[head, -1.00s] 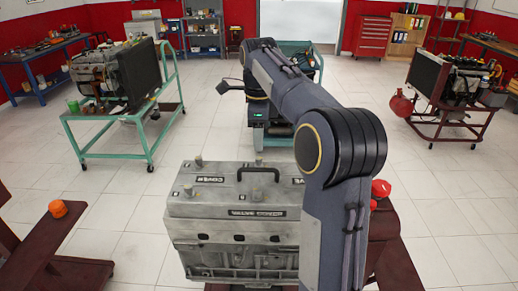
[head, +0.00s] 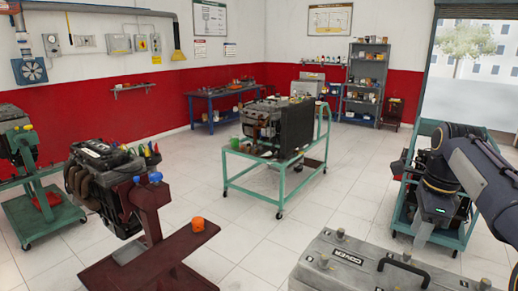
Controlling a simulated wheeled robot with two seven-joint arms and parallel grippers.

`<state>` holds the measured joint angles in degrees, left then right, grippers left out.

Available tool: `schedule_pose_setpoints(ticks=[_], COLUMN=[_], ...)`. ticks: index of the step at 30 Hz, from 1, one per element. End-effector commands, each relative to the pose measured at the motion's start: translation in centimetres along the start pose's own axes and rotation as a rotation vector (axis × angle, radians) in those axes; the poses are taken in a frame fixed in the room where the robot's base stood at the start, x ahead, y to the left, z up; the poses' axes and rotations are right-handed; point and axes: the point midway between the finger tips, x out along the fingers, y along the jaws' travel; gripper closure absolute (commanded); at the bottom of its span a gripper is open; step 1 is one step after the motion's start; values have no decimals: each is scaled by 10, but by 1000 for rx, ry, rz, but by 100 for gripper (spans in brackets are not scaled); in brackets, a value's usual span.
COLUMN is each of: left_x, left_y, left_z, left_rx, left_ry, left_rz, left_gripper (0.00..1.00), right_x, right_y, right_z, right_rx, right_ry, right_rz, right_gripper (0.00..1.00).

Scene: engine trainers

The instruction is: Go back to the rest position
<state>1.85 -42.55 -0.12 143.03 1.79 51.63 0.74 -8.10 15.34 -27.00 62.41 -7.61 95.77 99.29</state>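My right arm comes in at the right edge, and its dark wrist and gripper (head: 428,222) hang in front of a green cart, beyond the grey engine cover. The fingers are small and dark against the cart, so I cannot tell whether they are open or shut, and I see nothing clearly held. My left gripper is not in view. The grey engine cover (head: 345,262), with a black handle and a COVER label, shows at the bottom right, cut off by the frame edge. The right gripper is apart from it.
A green cart (head: 228,176) carries an engine with a radiator (head: 297,128). Another engine (head: 100,180) is on a dark red stand at left. An orange cap (head: 198,224) sits on a dark red stand beam (head: 150,262). The tiled floor between the carts is clear.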

Motion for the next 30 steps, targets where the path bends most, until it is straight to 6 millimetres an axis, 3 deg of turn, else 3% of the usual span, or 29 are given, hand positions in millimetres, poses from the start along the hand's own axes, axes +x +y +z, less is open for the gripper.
schedule_pose_setpoints(ticks=[4,9,15,18,25,27,30], left_x=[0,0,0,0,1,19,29], left_y=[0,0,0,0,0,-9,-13], left_z=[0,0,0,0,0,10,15], left_rx=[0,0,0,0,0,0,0], left_ry=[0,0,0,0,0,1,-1], left_rz=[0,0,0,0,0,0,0], left_gripper=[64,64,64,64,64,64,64], right_x=[14,38,77,97,142,160,172], right_y=[53,128,211,240,287,284,283], right_z=[-1,16,36,42,49,47,46], right_rx=[-398,-926,-1454,-1640,-1956,-1925,-1905], right_ry=[-143,-229,-188,-138,-6,-24,-36], right_rz=[-68,-234,-439,-511,-615,-608,-606], right_gripper=[61,61,61,61,61,61,61])
